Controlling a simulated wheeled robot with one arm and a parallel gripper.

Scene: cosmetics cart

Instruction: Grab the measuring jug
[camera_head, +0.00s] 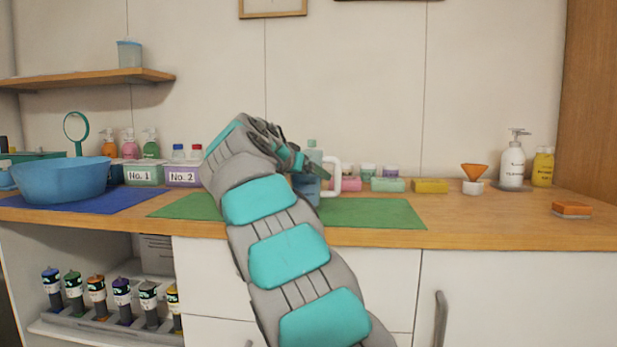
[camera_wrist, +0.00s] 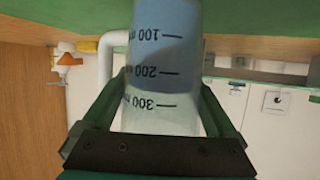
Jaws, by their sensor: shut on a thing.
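The measuring jug (camera_wrist: 162,70) fills the middle of the wrist view. It is pale and clear with 100, 200 and 300 marks that appear upside down, a blue lower part and a white handle. My gripper (camera_wrist: 165,105) is shut on it, with one finger on each side of its body. In the head view the jug (camera_head: 307,188) stands upright at the green mat (camera_head: 375,213), its white handle to the right. My gripper (camera_head: 300,160) and arm hide part of it. I cannot tell whether its base touches the mat.
A blue basin (camera_head: 60,182) stands on a blue mat at the left. Boxes marked No. 1 (camera_head: 144,174) and No. 2 (camera_head: 183,175) are behind my arm. Soap bars (camera_head: 387,185) and small jars stand behind the jug. The right counter front is mostly clear, with an orange sponge (camera_head: 571,209).

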